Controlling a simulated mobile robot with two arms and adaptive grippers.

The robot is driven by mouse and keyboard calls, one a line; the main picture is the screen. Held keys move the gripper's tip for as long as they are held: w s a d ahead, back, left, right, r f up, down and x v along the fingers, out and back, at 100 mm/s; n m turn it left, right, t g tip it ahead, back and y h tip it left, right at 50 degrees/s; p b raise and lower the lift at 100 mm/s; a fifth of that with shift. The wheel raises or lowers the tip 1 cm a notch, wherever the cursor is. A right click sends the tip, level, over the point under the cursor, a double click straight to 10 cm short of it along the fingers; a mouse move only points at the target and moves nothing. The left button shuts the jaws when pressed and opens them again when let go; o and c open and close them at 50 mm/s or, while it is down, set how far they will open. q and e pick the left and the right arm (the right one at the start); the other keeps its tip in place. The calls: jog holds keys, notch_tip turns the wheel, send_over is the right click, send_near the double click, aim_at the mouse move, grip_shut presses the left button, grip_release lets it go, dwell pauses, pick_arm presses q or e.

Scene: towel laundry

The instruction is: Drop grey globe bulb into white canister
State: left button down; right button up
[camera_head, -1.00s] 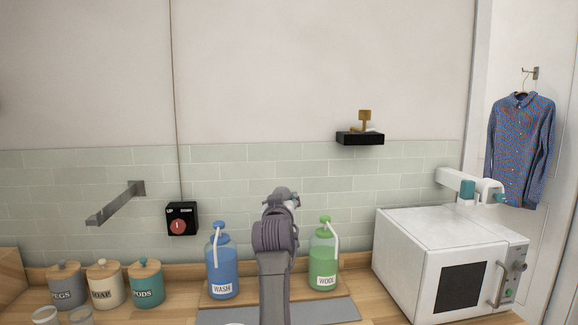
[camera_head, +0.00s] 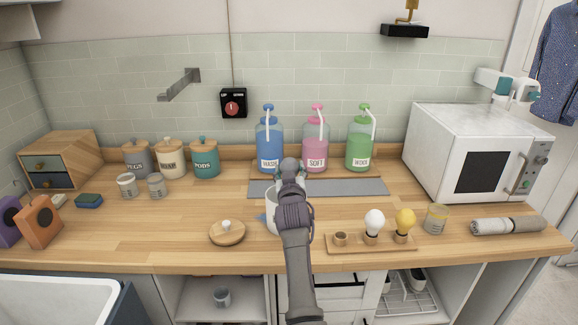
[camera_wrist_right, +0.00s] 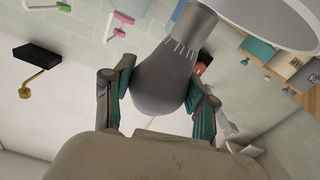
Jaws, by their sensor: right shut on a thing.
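The grey globe bulb (camera_wrist_right: 165,80) is between the two fingers of my right gripper (camera_wrist_right: 160,92) in the right wrist view. The gripper is shut on its round part, and the narrow neck points toward the white canister (camera_wrist_right: 270,22). In the head view the canister (camera_head: 272,212) stands on the counter, mostly hidden behind my right arm. The right gripper (camera_head: 290,172) shows there above the canister; the bulb is hidden. I cannot tell whether the bulb is over the opening. My left gripper is not in view.
A round wooden lid (camera_head: 227,234) lies left of the canister. A wooden holder (camera_head: 352,243) with a white bulb (camera_head: 374,222) and a yellow bulb (camera_head: 405,221) is to the right. Soap bottles (camera_head: 269,142) stand behind. The left middle counter is fairly clear.

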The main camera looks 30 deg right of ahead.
aim_at(290, 160)
notch_tip(290, 160, down, 4)
jog(key=b, duration=0.2)
jog(key=shift+r+b, duration=0.2)
jog(key=shift+b, duration=0.1)
jog(key=shift+f+b, duration=0.45)
jog(key=shift+f, duration=0.15)
jog(key=o, duration=1.3)
jog(key=shift+a+r, duration=0.1)
jog(key=shift+c, duration=0.2)
jog(key=shift+r, duration=0.15)
notch_tip(290, 160, up, 10)
jog(key=shift+f, duration=0.2)
